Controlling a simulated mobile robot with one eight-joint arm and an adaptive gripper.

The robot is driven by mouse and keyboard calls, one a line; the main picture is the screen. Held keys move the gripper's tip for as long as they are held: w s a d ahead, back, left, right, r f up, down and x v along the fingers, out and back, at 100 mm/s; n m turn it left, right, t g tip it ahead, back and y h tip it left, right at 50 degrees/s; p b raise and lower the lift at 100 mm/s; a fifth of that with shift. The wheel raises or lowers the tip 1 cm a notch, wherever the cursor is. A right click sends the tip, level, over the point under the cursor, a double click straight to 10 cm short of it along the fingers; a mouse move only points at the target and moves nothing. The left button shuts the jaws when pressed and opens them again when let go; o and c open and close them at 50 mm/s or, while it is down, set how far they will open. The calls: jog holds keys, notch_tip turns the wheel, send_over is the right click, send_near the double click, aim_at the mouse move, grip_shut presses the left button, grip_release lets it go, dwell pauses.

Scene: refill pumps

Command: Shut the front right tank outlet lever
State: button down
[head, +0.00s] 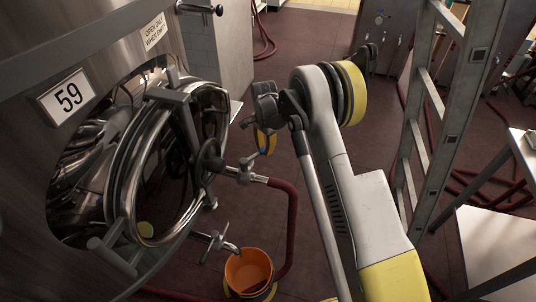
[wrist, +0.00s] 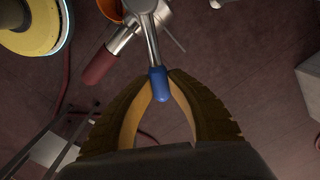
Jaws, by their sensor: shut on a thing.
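The outlet lever shows in the wrist view as a metal arm with a blue grip (wrist: 158,85) at its end. My gripper (wrist: 158,78) is shut on the blue grip, with one brown-yellow finger on each side. The lever runs up the picture to a metal valve body, and a metal coupling (wrist: 125,37) lies at a slant beside it. In the head view my gripper (head: 265,141) hangs just right of the tank's round door, above the outlet pipe (head: 243,172). The lever is mostly hidden there.
The steel tank marked 59 (head: 68,97) stands at left with its round door (head: 160,165). A red hose (head: 292,225) drops from the outlet, near an orange bucket (head: 249,271) under a tap (head: 218,241). A ladder (head: 430,100) and white table (head: 500,245) stand at right.

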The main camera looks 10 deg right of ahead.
jog(key=shift+w+a+n, duration=1)
jog(key=shift+a+n, duration=0.05)
jog(key=shift+n, duration=0.6)
jog(key=shift+w+a+n, duration=0.95)
jog(key=shift+a+n, duration=0.1)
jog(key=shift+n, duration=0.6)
jog(key=shift+a, duration=0.1)
jog(key=c, duration=1.3)
grip_release()
jog(key=shift+o, duration=0.2)
jog(key=shift+r, duration=0.1)
notch_tip(320, 180, up, 12)
